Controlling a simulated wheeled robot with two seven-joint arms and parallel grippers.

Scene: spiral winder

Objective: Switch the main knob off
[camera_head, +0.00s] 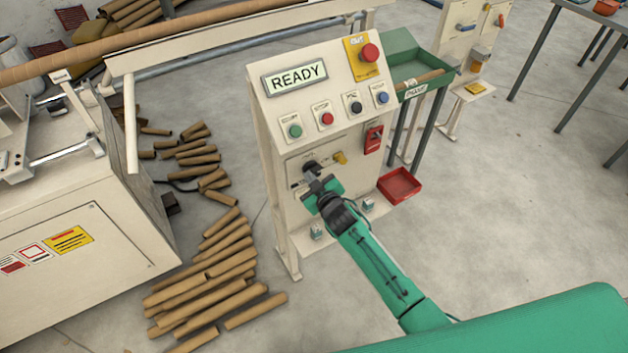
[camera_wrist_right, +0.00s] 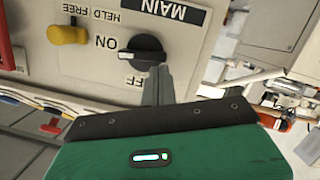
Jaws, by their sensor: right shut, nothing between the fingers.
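The main knob is a black rotary knob (camera_head: 311,167) on the lower front of the cream control panel. In the wrist view, which is upside down, the black knob (camera_wrist_right: 143,50) sits by the labels MAIN, ON and OFF, with a small pale mark on it; I cannot tell its setting for sure. My right gripper (camera_head: 314,180) is shut and empty, right in front of the knob. In the wrist view its fingertips (camera_wrist_right: 159,72) are just beside the knob near the OFF label; contact is unclear. My left gripper is out of view.
A yellow knob (camera_head: 340,157) marked HELD/FREE is close beside. The panel (camera_head: 325,90) has a READY display (camera_head: 294,76), several push buttons and a red emergency stop (camera_head: 370,52). A red tray (camera_head: 399,186) is at right; cardboard tubes (camera_head: 218,284) lie on the floor at left.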

